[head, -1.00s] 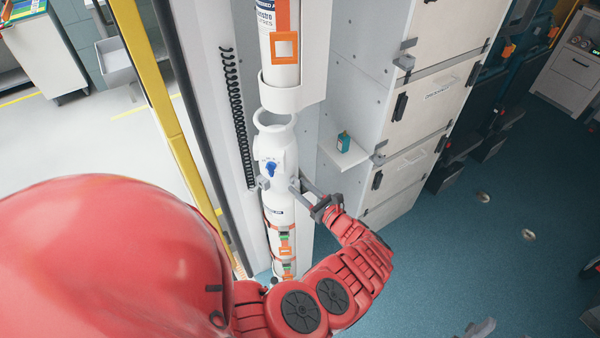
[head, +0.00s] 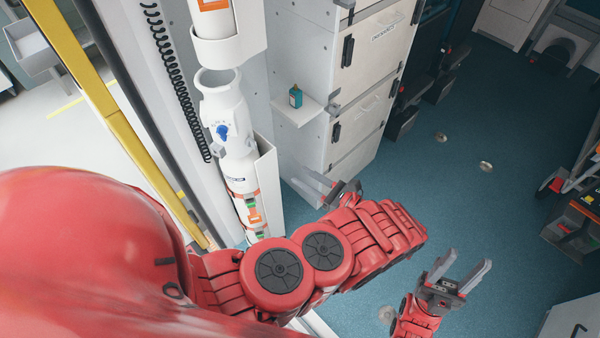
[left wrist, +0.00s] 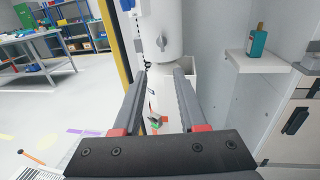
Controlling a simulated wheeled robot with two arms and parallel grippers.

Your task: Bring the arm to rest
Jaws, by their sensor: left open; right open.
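My left arm crosses the head view, and its gripper (head: 303,178) is open and empty, to the right of the white cylinder (head: 226,110) with the blue knob (head: 222,132). A gap shows between the fingers and the cylinder. In the left wrist view the two dark fingers (left wrist: 161,70) are apart, with white parts of the cylinder stand beyond them. My right gripper (head: 467,264) is open and empty, low on the right of the head view, above the blue floor.
A second cylinder hangs in a white holder (head: 228,45) above. A small teal bottle (head: 295,96) stands on a wall shelf (head: 303,113). White cabinets (head: 372,60) stand behind. A yellow post (head: 125,130) is at left. The blue floor (head: 455,190) is open at right.

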